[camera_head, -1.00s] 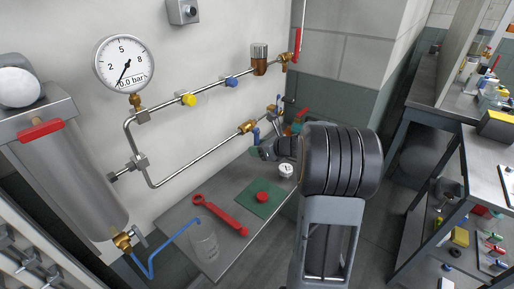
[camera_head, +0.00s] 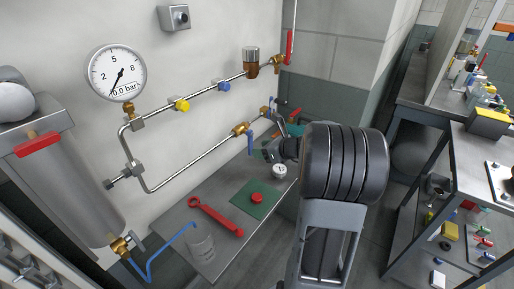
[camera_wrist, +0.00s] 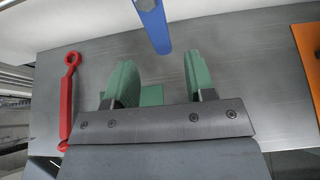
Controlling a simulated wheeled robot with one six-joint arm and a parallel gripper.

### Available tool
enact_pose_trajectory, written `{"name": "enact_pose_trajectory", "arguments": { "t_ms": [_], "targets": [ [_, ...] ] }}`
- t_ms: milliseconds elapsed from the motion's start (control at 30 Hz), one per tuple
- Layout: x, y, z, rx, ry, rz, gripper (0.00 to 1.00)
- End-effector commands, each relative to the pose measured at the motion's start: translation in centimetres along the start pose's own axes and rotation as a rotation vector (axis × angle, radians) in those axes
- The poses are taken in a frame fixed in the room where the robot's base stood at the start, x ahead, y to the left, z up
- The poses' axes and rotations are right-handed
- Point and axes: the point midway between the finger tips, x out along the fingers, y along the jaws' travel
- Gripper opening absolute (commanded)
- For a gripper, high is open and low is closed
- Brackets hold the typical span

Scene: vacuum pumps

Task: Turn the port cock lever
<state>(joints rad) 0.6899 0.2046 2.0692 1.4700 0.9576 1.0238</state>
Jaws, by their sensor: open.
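A blue lever (camera_wrist: 153,24) hangs in from the top of the wrist view, just ahead of the gap between my fingers and apart from them. My gripper (camera_wrist: 160,80) is open and empty, with green finger pads. In the head view a blue lever (camera_head: 250,144) hangs from a brass valve (camera_head: 240,129) on the lower pipe. A second blue lever (camera_head: 264,111) is farther along the wall. I cannot tell for sure which of these is the port cock lever. My gripper in the head view is mostly hidden behind my wrist, near these valves.
Below is a grey bench (camera_head: 206,265) with a red wrench (camera_head: 215,217), a green mat (camera_head: 257,201) bearing a red knob (camera_head: 257,198), and a small white gauge (camera_head: 280,169). A pressure gauge (camera_head: 117,73) reads 0.0 bar. An orange object (camera_wrist: 309,52) lies right in the wrist view.

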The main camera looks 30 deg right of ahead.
Motion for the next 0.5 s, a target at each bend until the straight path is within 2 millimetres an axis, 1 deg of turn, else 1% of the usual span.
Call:
{"name": "enact_pose_trajectory", "arguments": {
  "t_ms": [33,200,500],
  "targets": [
    [-0.6,-0.1,0.2,0.001,0.000,-0.003,0.50],
    [-1.7,0.0,0.1,0.002,0.000,-0.001,0.50],
    [-2.0,0.0,0.0,0.001,0.000,0.000,0.50]
  ]
}}
